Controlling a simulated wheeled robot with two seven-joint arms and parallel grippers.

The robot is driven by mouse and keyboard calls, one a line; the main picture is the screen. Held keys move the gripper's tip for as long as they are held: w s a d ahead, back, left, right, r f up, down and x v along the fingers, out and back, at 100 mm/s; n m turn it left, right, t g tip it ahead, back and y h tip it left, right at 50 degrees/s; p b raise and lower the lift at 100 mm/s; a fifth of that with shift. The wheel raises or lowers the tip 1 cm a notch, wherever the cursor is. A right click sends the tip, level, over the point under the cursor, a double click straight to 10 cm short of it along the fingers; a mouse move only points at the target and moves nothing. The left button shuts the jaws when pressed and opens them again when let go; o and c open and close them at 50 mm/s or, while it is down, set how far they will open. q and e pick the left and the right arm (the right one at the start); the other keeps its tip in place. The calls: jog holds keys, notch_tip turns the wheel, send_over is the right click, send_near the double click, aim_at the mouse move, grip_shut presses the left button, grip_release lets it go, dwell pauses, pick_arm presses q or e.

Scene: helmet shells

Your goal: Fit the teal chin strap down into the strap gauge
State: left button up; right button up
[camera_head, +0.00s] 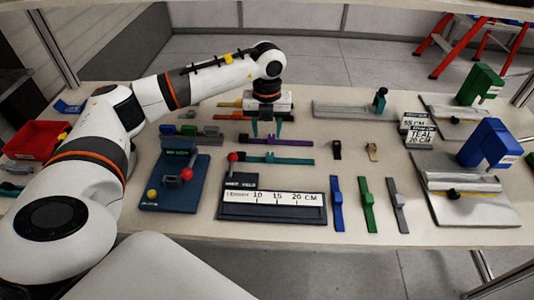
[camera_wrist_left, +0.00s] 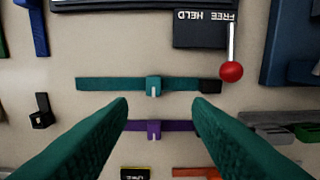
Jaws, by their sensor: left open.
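The teal chin strap (camera_head: 290,160) lies flat on the table, and a teal strap with a buckle in its middle shows in the left wrist view (camera_wrist_left: 110,84). The strap gauge (camera_head: 230,212), a dark block with a white scale marked 10, 15, 20 CM, lies just in front of it; its edge tops the wrist view (camera_wrist_left: 195,32). A red-knobbed lever (camera_head: 233,157) stands at its left end. My left gripper (camera_head: 266,134) is open and empty above the table near the purple strap (camera_head: 290,143), behind the teal one. My right gripper is not in view.
Blue (camera_head: 337,205), green (camera_head: 367,205) and grey (camera_head: 399,205) straps lie right of the gauge. A blue fixture (camera_head: 165,200) with a red knob stands left. A card (camera_head: 421,138) reads TEAL 20 CM. Blue (camera_head: 490,143) and green (camera_head: 482,83) clamp stations stand right.

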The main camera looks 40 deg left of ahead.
aim_at(270, 156)
pick_arm(q)
notch_tip(270, 156, down, 4)
jog(key=shift+r, duration=0.2)
jog(key=shift+d+f, duration=0.1)
jog(key=shift+f, duration=0.15)
jog(key=f, duration=0.1)
jog(key=f+p, duration=0.1)
jog(key=f, duration=0.2)
jog(key=shift+w+d+f, duration=0.15)
jog(key=shift+w+d, duration=0.05)
jog(key=shift+d, duration=0.1)
jog(key=shift+f, duration=0.25)
jog(key=shift+c, duration=0.5)
grip_shut()
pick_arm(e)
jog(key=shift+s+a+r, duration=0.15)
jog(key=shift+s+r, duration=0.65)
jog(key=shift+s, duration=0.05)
